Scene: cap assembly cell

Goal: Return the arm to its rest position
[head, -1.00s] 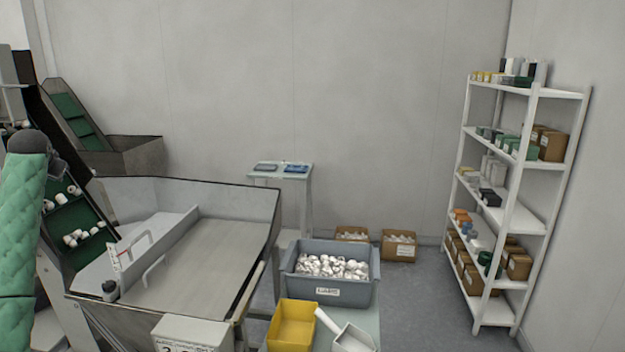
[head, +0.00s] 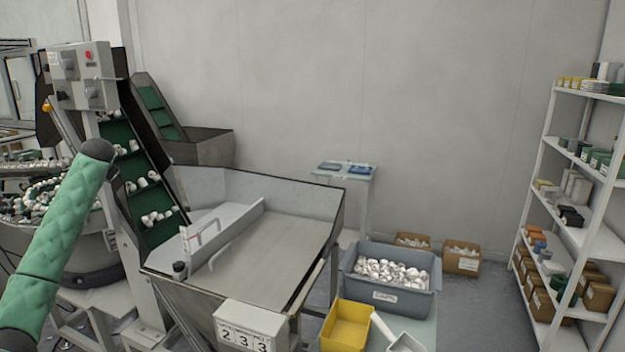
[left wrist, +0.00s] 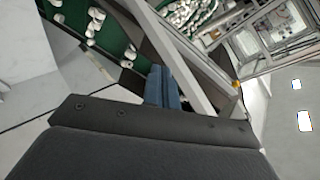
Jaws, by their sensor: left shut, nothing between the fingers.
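My left arm (head: 55,235), in a quilted green sleeve with a dark end joint, comes in from the left in the head view. Its gripper does not show there. In the left wrist view my left gripper (left wrist: 163,88) shows as two blue fingers close together, shut with nothing between them. They point toward the green conveyor with white caps. The dark wrist housing (left wrist: 150,150) fills the lower part of that view. My right arm and gripper are in neither view.
A hopper (head: 270,240) stands in the middle, beside the green cap conveyor (head: 145,190) and a control box (head: 88,75). A grey bin (head: 390,297) of white caps and a yellow bin (head: 346,328) are at lower right. A shelf (head: 570,200) stands far right.

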